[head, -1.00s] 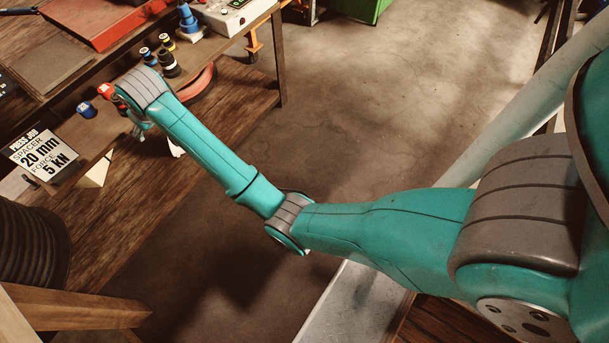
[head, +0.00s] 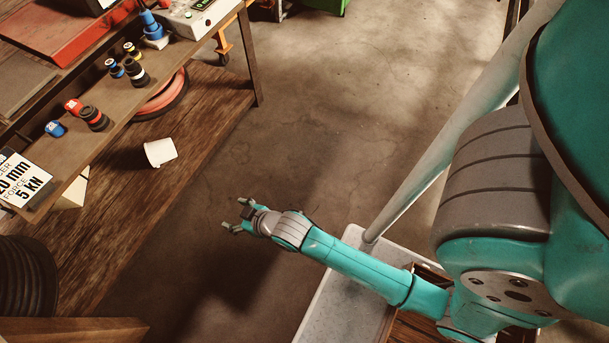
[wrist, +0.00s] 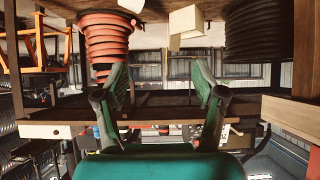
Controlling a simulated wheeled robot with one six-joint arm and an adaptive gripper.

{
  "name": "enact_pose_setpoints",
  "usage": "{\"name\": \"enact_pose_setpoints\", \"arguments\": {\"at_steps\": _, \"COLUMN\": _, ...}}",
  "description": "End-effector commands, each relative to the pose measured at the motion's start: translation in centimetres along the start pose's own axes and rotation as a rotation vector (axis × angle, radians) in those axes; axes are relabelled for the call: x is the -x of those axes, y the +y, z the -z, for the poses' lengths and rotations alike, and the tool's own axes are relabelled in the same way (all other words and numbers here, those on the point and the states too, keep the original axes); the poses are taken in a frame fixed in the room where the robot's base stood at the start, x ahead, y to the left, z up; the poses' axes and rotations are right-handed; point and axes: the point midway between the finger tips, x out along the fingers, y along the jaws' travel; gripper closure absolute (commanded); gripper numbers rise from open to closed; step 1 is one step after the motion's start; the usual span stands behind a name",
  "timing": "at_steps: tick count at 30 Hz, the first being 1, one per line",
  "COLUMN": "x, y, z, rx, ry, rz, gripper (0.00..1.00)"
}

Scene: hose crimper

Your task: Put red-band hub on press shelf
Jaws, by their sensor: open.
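A dark hub with red bands (head: 95,118) stands upright on the narrow wooden shelf (head: 98,150) along the bench at the left of the head view. A red-topped piece (head: 73,105) is right beside it, and a blue one (head: 55,128) stands a little nearer. My gripper (head: 235,215) is open and empty. It hangs over open floor, well to the right of the shelf and clear of the hub. In the wrist view my two green fingers (wrist: 160,78) are spread with nothing between them; the hub cannot be made out there.
Dark hubs with white (head: 137,73), yellow and blue bands stand farther along the shelf. A press job sign (head: 24,180) is at its near end. A white cup (head: 160,152) and a red hose coil (head: 163,98) are on the lower board. Floor around my gripper is clear.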

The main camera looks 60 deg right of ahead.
Motion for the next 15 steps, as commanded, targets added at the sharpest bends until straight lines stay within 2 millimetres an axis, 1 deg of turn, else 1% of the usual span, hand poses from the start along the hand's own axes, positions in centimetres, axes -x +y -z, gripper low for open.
{"name": "enact_pose_setpoints", "arguments": {"at_steps": 1, "x": 1.8, "y": 0.0, "z": -1.3, "rx": 0.000, "ry": 0.012, "rz": 0.000, "gripper": 0.30}}
{"name": "enact_pose_setpoints", "arguments": {"at_steps": 5, "x": 6.1, "y": 0.0, "z": -3.1, "rx": 0.000, "ry": 0.064, "rz": 0.000, "gripper": 0.30}}
{"name": "enact_pose_setpoints", "arguments": {"at_steps": 6, "x": 7.5, "y": 0.0, "z": -3.6, "rx": 0.000, "ry": 0.079, "rz": 0.000, "gripper": 0.30}}
{"name": "enact_pose_setpoints", "arguments": {"at_steps": 11, "x": 13.2, "y": 0.0, "z": -4.7, "rx": 0.000, "ry": 0.142, "rz": 0.000, "gripper": 0.30}}
{"name": "enact_pose_setpoints", "arguments": {"at_steps": 15, "x": 18.3, "y": 0.0, "z": -4.9, "rx": 0.000, "ry": 0.197, "rz": 0.000, "gripper": 0.30}}
